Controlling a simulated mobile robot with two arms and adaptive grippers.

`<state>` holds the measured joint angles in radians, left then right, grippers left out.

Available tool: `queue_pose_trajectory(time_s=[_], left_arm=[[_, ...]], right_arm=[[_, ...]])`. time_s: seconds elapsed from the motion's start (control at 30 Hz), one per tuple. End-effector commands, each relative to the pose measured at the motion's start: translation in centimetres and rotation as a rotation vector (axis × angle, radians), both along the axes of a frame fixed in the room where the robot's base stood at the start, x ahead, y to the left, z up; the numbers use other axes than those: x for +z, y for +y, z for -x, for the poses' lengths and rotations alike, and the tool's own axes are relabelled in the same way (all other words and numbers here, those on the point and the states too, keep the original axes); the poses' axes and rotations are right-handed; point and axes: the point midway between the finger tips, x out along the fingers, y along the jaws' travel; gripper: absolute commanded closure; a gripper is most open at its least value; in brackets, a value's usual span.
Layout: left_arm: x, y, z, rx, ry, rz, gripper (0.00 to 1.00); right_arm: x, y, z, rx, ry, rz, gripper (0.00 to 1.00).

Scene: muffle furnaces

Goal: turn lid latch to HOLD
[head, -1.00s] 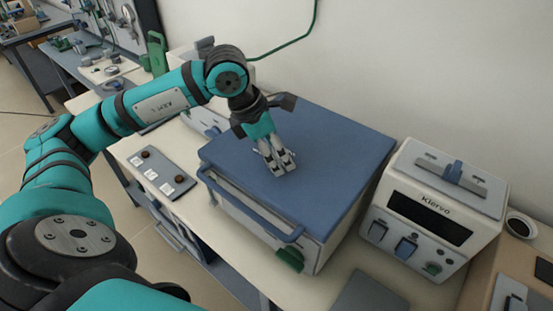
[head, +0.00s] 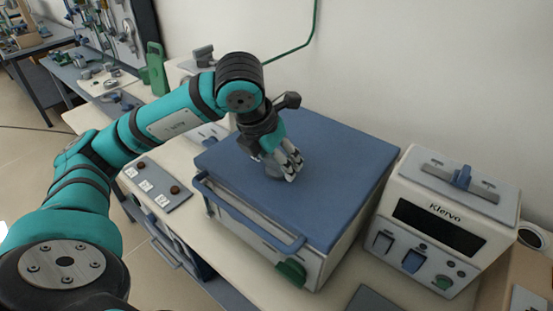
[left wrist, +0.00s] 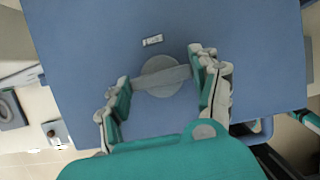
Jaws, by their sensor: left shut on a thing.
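The lid latch (left wrist: 160,78) is a grey bar on a round grey disc, set on the blue furnace lid (head: 335,150). In the left wrist view the bar lies across the picture, its right end slightly higher. A small white label (left wrist: 152,40) sits just above the disc; its text is too small to read. My left gripper (left wrist: 162,72) is shut on the latch, its fingers at the bar's two ends. In the head view the left gripper (head: 290,170) is down at the lid and mostly hides the latch. My right gripper is not in view.
The furnace has a blue front handle (head: 250,220) and a green part (head: 290,273) at its lower front corner. A white Klervo unit (head: 445,215) stands close on the right. A grey panel with brown knobs (head: 158,187) lies on the left. The wall is behind.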

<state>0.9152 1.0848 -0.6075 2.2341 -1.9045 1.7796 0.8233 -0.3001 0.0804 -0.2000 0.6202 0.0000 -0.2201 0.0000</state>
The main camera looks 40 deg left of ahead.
Motion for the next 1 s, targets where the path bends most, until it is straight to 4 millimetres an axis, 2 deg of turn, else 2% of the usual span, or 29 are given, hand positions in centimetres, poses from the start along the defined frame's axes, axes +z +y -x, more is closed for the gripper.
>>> queue_pose_trajectory(time_s=[0.43, 0.47, 0.63, 1.0], left_arm=[[0.10, 0.06, -0.07, 0.014, -0.003, 0.001, 0.69], [0.10, 0.06, -0.07, 0.014, -0.003, 0.001, 0.34], [0.06, 0.04, -0.04, 0.012, -0.002, 0.001, 0.12], [0.58, 0.01, 0.16, 0.009, -0.002, 0.001, 0.12]], right_arm=[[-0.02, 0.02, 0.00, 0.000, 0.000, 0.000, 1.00], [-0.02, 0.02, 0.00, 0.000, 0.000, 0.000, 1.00], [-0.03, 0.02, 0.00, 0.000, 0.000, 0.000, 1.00], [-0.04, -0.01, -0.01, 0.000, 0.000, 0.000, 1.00]])
